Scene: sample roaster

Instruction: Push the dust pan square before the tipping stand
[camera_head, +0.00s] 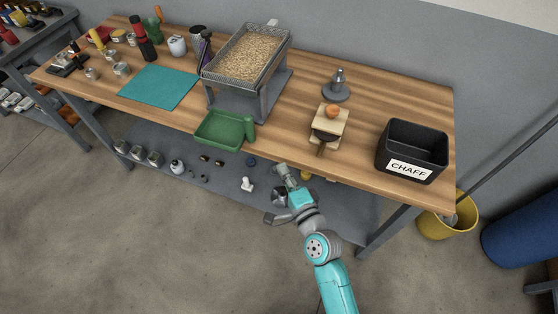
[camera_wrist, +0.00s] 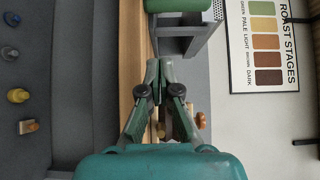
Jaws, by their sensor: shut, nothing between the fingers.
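The green dust pan (camera_head: 222,131) lies on the bench at its front edge, before the tipping stand. Its stubby handle (camera_head: 250,129) is on the right side. The pan looks slightly turned against the stand. The grey tipping stand (camera_head: 262,104) carries a mesh tray of pale beans (camera_head: 246,57). My gripper (camera_head: 281,168) is shut and empty, by the bench's front edge, right of the pan and apart from it. In the wrist view my gripper's fingertips (camera_wrist: 159,66) point toward the stand (camera_wrist: 194,42); a green part, probably the pan's handle (camera_wrist: 178,5), shows at the top.
A teal mat (camera_head: 158,86) lies left of the pan. A wooden block with an orange knob (camera_head: 333,111), a grey cone-topped piece (camera_head: 337,86) and the black CHAFF bin (camera_head: 412,148) stand to the right. The lower shelf (camera_head: 225,185) holds several small items.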

